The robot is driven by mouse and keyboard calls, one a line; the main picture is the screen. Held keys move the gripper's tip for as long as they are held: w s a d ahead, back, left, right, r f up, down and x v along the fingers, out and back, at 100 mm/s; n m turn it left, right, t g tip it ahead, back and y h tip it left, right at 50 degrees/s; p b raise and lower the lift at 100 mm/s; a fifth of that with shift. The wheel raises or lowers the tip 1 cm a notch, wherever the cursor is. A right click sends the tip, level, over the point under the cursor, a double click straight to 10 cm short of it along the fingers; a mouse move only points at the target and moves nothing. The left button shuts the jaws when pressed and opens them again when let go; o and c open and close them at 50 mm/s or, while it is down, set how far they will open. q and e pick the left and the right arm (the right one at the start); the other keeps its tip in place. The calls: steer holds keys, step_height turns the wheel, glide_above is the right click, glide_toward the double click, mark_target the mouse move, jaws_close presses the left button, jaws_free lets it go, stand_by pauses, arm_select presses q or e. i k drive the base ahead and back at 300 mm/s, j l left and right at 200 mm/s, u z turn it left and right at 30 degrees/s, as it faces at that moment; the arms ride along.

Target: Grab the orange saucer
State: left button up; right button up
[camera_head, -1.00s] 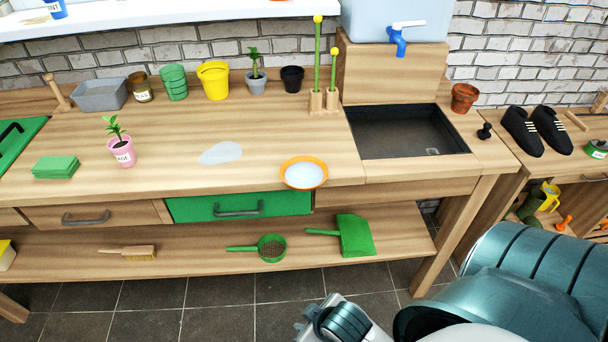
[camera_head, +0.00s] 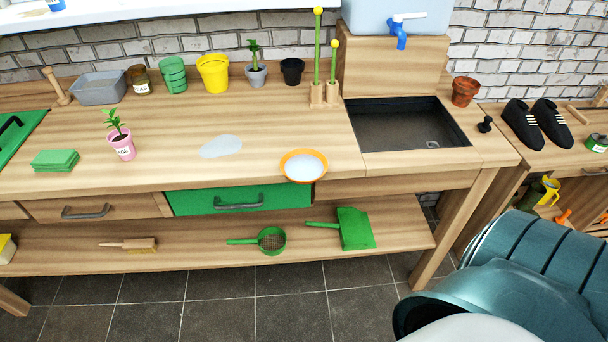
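The orange saucer (camera_head: 283,173) sits on the wooden worktop near its front edge, a little left of the sink. It has an orange rim and a pale whitish middle. Neither of my grippers shows in the head view. A teal part of my own arm fills the lower right corner, well apart from the saucer.
The dark sink (camera_head: 408,124) lies right of the saucer. A pale puddle-like patch (camera_head: 221,146) lies to its left. A pink plant pot (camera_head: 123,147) and green stack (camera_head: 55,161) stand farther left. A green drawer (camera_head: 240,199) is below. The worktop around the saucer is clear.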

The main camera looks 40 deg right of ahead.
mark_target(302, 165)
steer(key=i+z, duration=0.1)
steer(key=z, duration=1.55)
steer(key=j+z, duration=0.2)
steer(key=z, duration=0.25)
steer(key=j+z, duration=0.25)
steer(key=z, duration=0.15)
steer(key=j+z, duration=0.3)
steer(key=z, duration=0.15)
steer(key=j+z, duration=0.2)
steer(key=j, duration=0.3)
steer(key=k+j+z, duration=0.25)
steer(key=j, duration=0.2)
steer(key=k+j, duration=0.1)
steer(key=j, duration=0.4)
